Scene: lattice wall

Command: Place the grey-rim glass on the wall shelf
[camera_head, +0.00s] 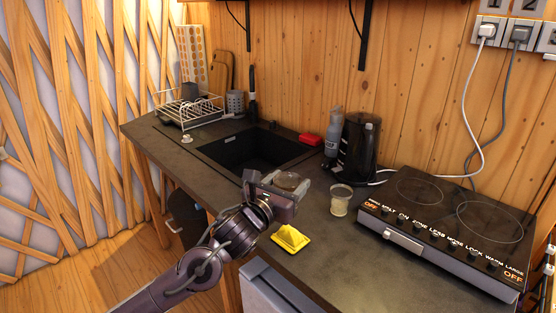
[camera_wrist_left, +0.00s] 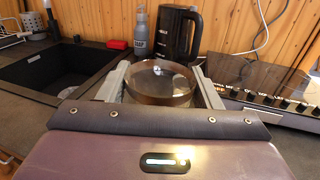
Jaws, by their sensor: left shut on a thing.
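A clear glass (camera_head: 287,180) is held between the fingers of my left gripper (camera_head: 290,185), above the counter in front of the sink. In the left wrist view its round rim (camera_wrist_left: 160,70) faces the camera, with a finger on each side; the rim looks greyish-brown. My left gripper (camera_wrist_left: 160,88) is shut on it. A second glass (camera_head: 341,200) stands on the counter to the right, left of the hob. Of the wall shelf, only black brackets (camera_head: 365,38) show at the top of the head view; its upper surface is out of view. My right gripper is not in view.
A black kettle (camera_head: 359,147) and a grey bottle (camera_head: 333,130) stand at the back by a red item (camera_head: 310,139). The sink (camera_head: 255,153), dish rack (camera_head: 190,109) and hob (camera_head: 450,222) occupy the counter. A yellow object (camera_head: 290,238) lies near the front edge.

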